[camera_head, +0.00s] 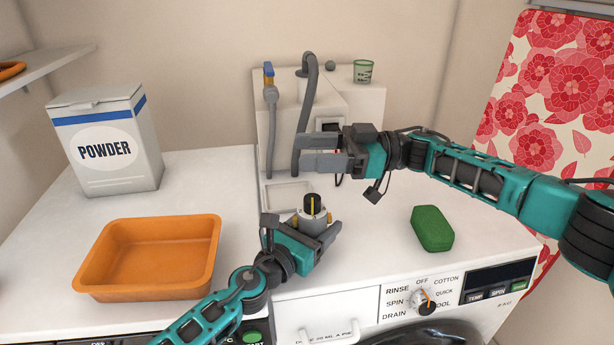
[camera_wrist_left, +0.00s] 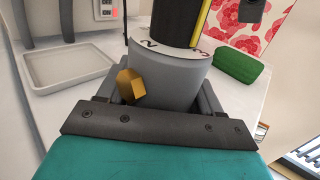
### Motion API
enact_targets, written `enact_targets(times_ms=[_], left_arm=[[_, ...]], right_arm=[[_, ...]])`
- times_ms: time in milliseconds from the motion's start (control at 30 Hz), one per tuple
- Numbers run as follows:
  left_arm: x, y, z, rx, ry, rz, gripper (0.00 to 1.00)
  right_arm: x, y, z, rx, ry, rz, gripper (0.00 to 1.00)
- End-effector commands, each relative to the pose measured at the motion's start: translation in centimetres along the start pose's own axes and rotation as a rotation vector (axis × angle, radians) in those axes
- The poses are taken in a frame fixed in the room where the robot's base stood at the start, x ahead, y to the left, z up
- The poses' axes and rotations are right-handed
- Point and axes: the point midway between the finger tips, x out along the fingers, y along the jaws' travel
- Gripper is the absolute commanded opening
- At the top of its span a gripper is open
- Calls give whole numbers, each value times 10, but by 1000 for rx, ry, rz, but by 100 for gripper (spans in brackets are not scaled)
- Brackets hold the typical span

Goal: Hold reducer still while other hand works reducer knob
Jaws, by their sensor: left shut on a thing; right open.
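The reducer (camera_head: 312,224) is a grey cylindrical body with brass fittings, upright on the white machine top. Its knob (camera_head: 313,204) is black with a yellow line and sits on top above a numbered dial; it is partly cut off in the left wrist view (camera_wrist_left: 184,18). My left gripper (camera_head: 305,230) is shut on the reducer body, which also fills the middle of the left wrist view (camera_wrist_left: 165,70). My right gripper (camera_head: 308,152) is open and empty, above and behind the knob, its fingers pointing left and apart from the reducer.
An orange tray (camera_head: 150,288) and a powder box (camera_head: 104,140) stand on the left. A green sponge (camera_head: 431,229) lies to the right of the reducer. A shallow white tray (camera_wrist_left: 62,72) lies behind the reducer.

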Motion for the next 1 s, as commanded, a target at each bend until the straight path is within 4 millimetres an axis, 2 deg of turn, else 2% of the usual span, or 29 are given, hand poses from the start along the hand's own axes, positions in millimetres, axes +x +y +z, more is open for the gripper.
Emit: enact_targets(times_ms=[300,600,800,1000], left_arm=[[0,0,-1,0,1,1,30],[0,0,-1,-1,1,0,30],[0,0,0,-1,1,0,30],[0,0,0,-1,1,0,30]], right_arm=[[-38,-10,22,-89,150,386,59],[-71,-46,68,-27,24,673,59],[-78,-68,87,14,-66,726,59],[-70,-65,92,23,-85,732,59]])
